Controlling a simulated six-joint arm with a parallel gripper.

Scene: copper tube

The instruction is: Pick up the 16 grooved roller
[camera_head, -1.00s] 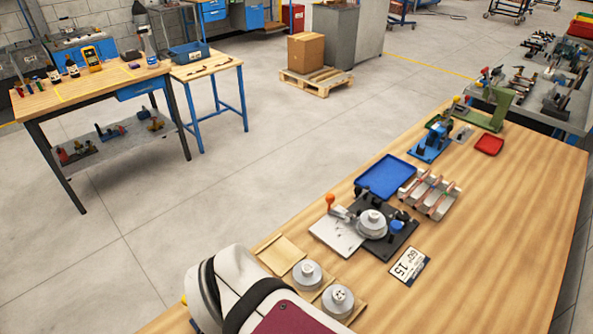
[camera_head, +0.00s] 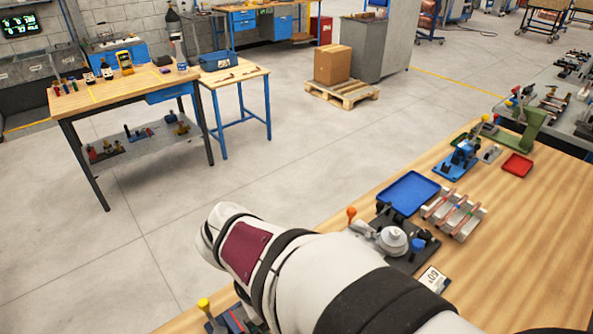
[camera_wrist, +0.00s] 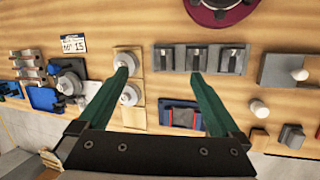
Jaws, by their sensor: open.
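In the wrist view my gripper (camera_wrist: 158,76) is open, with two green fingers spread and nothing between them. Two pale round rollers, an upper one (camera_wrist: 128,60) and a lower one (camera_wrist: 130,96), sit on a wooden board (camera_wrist: 133,117). The left finger partly overlaps both in the picture; contact cannot be told. Another round roller sits on the bending device, in the wrist view (camera_wrist: 68,84) and the head view (camera_head: 393,240). I cannot read a 16 on any roller. In the head view my arm hides the board with the two rollers, and my gripper is not visible.
A block row marked with numbers (camera_wrist: 202,58) stands right of the rollers, above a blue-and-red tray (camera_wrist: 182,115). Grey blocks with pale knobs (camera_wrist: 284,71) lie further right. A blue tray (camera_head: 408,193) and a clamp rack (camera_head: 455,215) stand beyond the device.

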